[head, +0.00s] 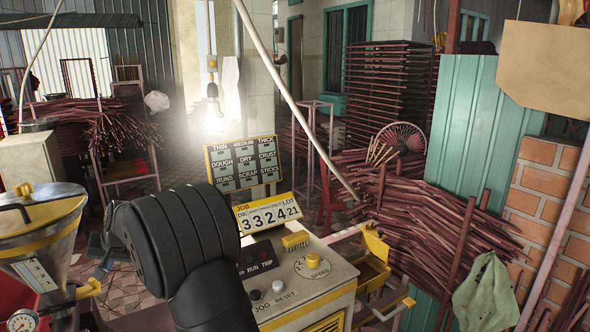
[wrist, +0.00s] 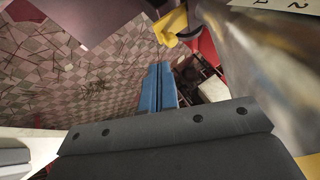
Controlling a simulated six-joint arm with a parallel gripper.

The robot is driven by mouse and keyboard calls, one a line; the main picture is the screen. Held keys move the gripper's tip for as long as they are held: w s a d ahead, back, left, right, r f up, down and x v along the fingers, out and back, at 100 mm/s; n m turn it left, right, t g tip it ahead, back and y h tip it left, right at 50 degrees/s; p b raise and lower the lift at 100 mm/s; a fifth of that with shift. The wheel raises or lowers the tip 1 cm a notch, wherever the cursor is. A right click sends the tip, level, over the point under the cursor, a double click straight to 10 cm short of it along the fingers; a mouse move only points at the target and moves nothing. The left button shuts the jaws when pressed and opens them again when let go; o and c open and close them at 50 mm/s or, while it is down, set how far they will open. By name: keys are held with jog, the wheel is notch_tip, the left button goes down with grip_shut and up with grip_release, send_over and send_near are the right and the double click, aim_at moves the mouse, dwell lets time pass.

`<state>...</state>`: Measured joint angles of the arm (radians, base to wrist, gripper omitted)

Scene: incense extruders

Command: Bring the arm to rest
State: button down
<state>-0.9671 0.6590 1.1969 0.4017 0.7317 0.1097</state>
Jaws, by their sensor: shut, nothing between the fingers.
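My gripper (wrist: 160,70) shows in the wrist view as blue fingers pressed together beyond a dark grey mount, with nothing held. The fingers hang in open air over the tiled floor (wrist: 65,70). In the head view my black arm bends in front of the extruder's control box (head: 300,284) and covers part of it. The gripper's fingers are not clear there.
The control box carries a job counter (head: 267,215) and a speed dial (head: 312,265). A board of labels (head: 243,163) stands behind. A metal hopper (head: 40,245) is close at left, a yellow tray (head: 372,270) at right. Incense bundles (head: 430,235) lie farther right.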

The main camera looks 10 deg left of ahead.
jog(key=v, duration=0.2)
send_near(99, 285)
jog(key=x, duration=0.4)
jog(key=shift+a+f, duration=0.25)
jog(key=shift+f, duration=0.1)
jog(key=w+d+r, duration=0.3)
jog(key=d+r, duration=0.5)
jog(key=d, duration=0.1)
jog(key=s+f+n+g+h, duration=0.1)
jog(key=s+f+n, duration=0.2)
jog(key=s+n, duration=0.25)
jog(key=s+f+n+h, duration=0.2)
jog(key=s+f+n, duration=0.15)
jog(key=s, duration=0.35)
jog(key=shift+n, duration=0.4)
jog(key=shift+w+d+f, duration=0.1)
jog(key=shift+f, duration=1.25)
jog(key=shift+w+d+f, duration=0.1)
jog(key=shift+f, duration=1.3)
